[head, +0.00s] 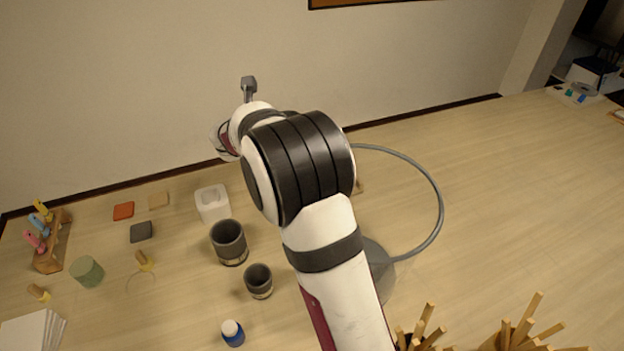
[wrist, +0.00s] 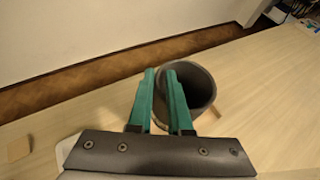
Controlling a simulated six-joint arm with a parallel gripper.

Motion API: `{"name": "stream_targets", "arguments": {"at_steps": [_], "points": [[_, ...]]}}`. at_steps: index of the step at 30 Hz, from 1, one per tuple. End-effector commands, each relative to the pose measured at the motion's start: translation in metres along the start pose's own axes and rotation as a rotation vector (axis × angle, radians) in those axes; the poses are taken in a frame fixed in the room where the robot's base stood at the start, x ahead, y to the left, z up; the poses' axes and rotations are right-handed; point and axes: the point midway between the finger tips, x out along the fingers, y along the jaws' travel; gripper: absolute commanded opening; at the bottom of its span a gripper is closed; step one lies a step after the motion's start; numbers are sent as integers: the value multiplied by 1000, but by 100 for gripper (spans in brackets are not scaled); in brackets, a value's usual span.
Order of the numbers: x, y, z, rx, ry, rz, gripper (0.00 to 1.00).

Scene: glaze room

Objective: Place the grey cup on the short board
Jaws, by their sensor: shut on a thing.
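A dark grey cup (wrist: 203,82) shows in the wrist view, tilted in the picture with its mouth open to the camera. My gripper (wrist: 160,74), with green fingers, is shut on the near left wall of this cup. A strip of wood, likely the short board (wrist: 214,116), shows just past the cup's lower right side. The cup hides most of it, and I cannot tell whether the cup touches it. In the head view my arm hides the gripper and the held cup. A small wooden edge (head: 360,187) peeks out right of the arm there.
Two other grey cups, a larger (head: 229,243) and a smaller (head: 258,282), stand left of my arm. A white block (head: 213,204) is behind them. The table's right side is mostly clear.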

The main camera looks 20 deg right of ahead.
Motion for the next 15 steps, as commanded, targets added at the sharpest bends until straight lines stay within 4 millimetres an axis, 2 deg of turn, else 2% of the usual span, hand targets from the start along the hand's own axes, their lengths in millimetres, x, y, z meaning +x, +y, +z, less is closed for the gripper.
{"name": "stream_targets", "arguments": {"at_steps": [5,15], "points": [[21,-27,12,12,-2,-27,0],[43,-25,-33,9,0,-27,0]]}}
